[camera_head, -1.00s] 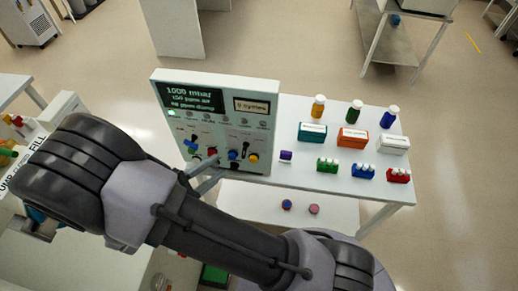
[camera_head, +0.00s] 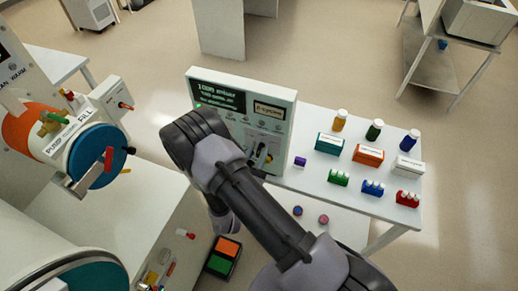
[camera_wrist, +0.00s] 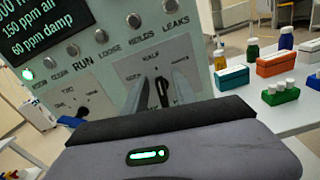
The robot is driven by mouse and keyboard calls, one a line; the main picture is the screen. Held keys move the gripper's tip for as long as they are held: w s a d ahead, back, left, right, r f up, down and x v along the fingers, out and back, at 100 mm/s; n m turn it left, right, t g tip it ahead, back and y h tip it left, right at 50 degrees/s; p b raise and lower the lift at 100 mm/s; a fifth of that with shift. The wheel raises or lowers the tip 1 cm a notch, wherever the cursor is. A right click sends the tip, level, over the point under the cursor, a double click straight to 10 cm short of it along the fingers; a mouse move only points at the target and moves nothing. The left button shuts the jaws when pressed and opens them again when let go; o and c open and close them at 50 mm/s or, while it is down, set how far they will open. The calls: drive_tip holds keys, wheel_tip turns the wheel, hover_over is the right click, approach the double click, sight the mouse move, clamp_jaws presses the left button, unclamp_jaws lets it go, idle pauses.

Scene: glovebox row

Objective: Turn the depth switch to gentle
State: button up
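The control panel (camera_head: 284,133) stands upright at the left end of a white table, its lower left hidden behind my arm in the head view. In the wrist view the panel (camera_wrist: 203,57) fills the upper middle. A black switch lever (camera_wrist: 163,92) sits on a light plate with "HALF" printed above it; the side labels are too blurred or covered to read. The lever points roughly upward. My gripper (camera_wrist: 158,76) is open, with one finger on each side of the lever and gaps visible.
A second black switch (camera_wrist: 70,121) is left on the panel. Small boxes, bottles and vial racks stand on the white table (camera_head: 310,180) to the right. A glovebox with a blue round port (camera_head: 97,155) is at left. Open floor lies behind.

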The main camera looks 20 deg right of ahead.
drive_tip(key=shift+w+d, duration=0.2)
drive_tip(key=shift+w, duration=0.05)
clamp_jaws()
drive_tip(key=shift+f+m+b, duration=0.25)
drive_tip(key=shift+m+b, duration=0.45)
drive_tip(key=shift+b, duration=0.35)
drive_tip(key=shift+s+d+r+m, duration=0.15)
drive_tip(key=shift+r+m, duration=0.05)
drive_tip(key=shift+m, duration=0.2)
unclamp_jaws()
